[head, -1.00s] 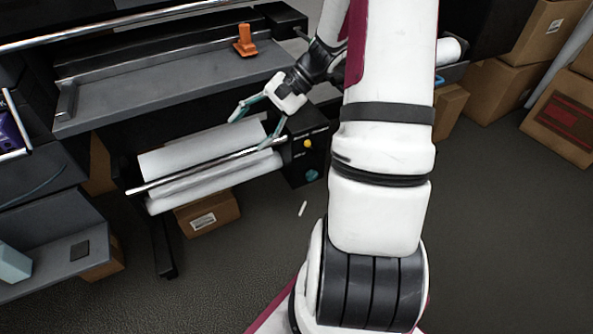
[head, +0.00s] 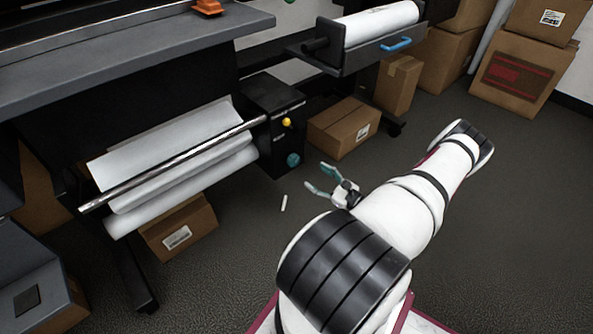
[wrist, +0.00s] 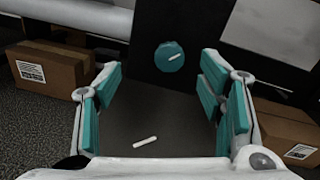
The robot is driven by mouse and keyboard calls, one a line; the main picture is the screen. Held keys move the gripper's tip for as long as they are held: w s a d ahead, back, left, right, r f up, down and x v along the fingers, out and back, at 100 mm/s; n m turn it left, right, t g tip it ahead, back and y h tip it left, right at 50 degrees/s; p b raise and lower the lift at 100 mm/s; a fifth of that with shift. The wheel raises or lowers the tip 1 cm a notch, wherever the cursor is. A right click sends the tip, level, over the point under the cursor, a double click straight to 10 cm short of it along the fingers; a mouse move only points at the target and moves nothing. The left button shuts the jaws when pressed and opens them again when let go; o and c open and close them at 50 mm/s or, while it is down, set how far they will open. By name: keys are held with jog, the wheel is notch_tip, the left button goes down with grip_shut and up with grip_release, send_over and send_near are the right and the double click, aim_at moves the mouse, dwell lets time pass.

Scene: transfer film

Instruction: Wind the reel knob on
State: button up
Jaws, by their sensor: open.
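The reel knob is a round teal disc with a small white mark (head: 293,160), low on the black end housing of the printer's take-up reel. In the wrist view the teal knob (wrist: 169,57) shows ahead, between and beyond my fingers. My gripper (head: 314,180) is low, right of and in front of the knob, apart from it. In the wrist view my gripper (wrist: 166,95) is open, with teal pads and nothing between them. The white paper roll (head: 185,187) and a metal bar (head: 170,165) run left from the housing.
A yellow button (head: 287,122) sits above the knob. A small white stick (head: 284,203) lies on the floor below. A cardboard box (head: 344,127) stands right of the housing, and another (head: 180,228) under the roll. A tray with a blue handle (head: 396,44) juts out above.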

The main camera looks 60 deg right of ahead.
aim_at(296, 161)
jog(key=w+d+f+b, duration=0.1)
jog(key=w, duration=0.3)
jog(key=w+d+m+h+b, duration=0.1)
jog(key=w+b, duration=0.1)
jog(key=w, duration=0.2)
jog(key=w+d+f+h+b, duration=0.1)
jog(key=w+d, duration=0.1)
jog(key=w, duration=0.1)
jog(key=shift+w+f+m+b, duration=0.3)
jog(key=shift+w+f+b, duration=0.05)
jog(key=shift+w, duration=0.05)
jog(key=shift+a, duration=0.1)
jog(key=c, duration=1.2)
jog(key=shift+m, duration=0.4)
jog(key=shift+m+p, duration=0.7)
jog(key=shift+m, duration=1.8)
